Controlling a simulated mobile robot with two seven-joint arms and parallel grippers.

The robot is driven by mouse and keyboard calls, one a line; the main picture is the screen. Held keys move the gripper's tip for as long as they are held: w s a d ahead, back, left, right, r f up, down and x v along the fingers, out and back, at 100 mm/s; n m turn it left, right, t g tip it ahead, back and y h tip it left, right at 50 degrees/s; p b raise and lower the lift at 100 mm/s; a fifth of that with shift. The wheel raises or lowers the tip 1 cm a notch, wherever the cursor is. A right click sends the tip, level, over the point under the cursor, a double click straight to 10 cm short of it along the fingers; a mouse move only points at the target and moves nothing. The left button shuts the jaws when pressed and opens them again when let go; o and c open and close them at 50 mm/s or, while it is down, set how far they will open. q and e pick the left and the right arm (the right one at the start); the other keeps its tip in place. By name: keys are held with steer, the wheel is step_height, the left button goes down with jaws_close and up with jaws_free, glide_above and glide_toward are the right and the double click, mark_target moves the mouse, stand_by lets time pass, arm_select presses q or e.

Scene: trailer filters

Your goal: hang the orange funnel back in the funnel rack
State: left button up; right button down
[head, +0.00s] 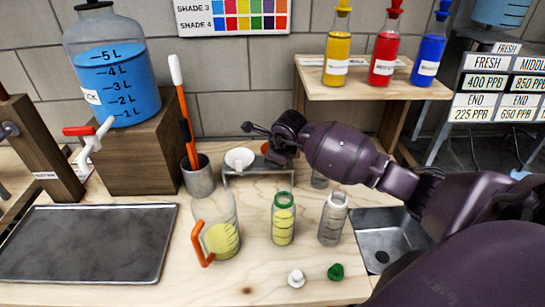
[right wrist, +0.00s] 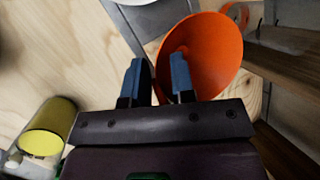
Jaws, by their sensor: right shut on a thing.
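My right gripper (head: 277,152) is at the right part of the grey metal funnel rack (head: 258,180) in the head view. It is shut on the wall of the orange funnel (right wrist: 213,50), with one finger inside the cone and one outside in the right wrist view (right wrist: 157,78). In the head view only a sliver of the orange funnel (head: 265,148) shows; my gripper hides the rest. A white funnel (head: 240,157) sits at the left part of the rack. I cannot tell whether the orange funnel's spout is in a rack hole. My left gripper is not in view.
A pitcher with yellow liquid (head: 217,228), a green-rimmed bottle (head: 283,220) and a clear bottle (head: 332,220) stand in front of the rack. A grey cup (head: 197,178) with tools stands left. A sink (head: 385,243) lies right; a wooden shelf (head: 375,90) stands behind.

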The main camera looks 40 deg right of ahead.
steer(key=shift+f, duration=0.15)
steer(key=c, duration=0.9)
jaws_free()
steer(key=shift+c, duration=0.2)
steer(key=shift+r, duration=0.5)
steer(key=p+v, duration=0.1)
steer(key=v, duration=1.1)
steer(key=shift+r, duration=0.1)
